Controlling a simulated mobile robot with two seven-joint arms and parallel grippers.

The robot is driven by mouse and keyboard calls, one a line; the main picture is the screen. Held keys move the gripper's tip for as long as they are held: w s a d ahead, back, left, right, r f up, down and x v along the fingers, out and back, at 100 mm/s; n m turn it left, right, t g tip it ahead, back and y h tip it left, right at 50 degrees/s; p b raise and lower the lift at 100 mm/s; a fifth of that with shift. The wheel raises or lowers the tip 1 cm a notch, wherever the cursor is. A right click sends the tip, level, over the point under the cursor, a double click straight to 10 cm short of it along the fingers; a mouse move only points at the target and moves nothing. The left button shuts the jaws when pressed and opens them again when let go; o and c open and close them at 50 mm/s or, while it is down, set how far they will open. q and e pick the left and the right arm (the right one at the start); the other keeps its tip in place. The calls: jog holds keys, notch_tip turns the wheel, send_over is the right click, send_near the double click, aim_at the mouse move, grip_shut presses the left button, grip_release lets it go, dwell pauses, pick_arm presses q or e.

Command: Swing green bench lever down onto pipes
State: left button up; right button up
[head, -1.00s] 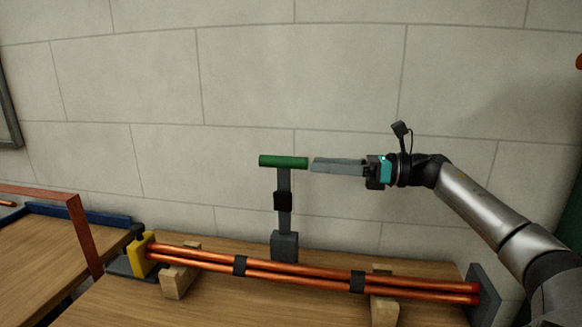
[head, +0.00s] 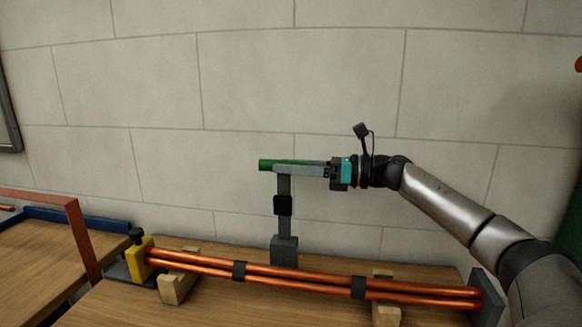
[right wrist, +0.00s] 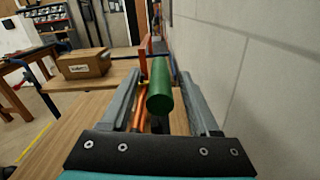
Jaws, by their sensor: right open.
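The green lever handle (head: 267,165) tops a grey upright lever arm (head: 284,218) with a black band, which stands up from a grey block behind the pipes. The copper pipes (head: 310,277) lie across wooden blocks on the bench, below the handle. My right gripper (head: 277,168) is at the handle, its fingers on either side of it and hiding part of it in the head view. In the right wrist view the green handle (right wrist: 160,95) lies between the two open fingers, with a visible gap on the right. My left gripper is not in view.
A yellow clamp (head: 141,258) holds the left pipe ends, and a dark plate (head: 486,296) stands at the right ends. Wooden blocks (head: 175,287) support the pipes. The block wall is close behind. A cardboard box (right wrist: 84,64) sits on the wooden surface.

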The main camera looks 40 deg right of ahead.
grip_shut()
dwell(0.5)
dwell(0.9)
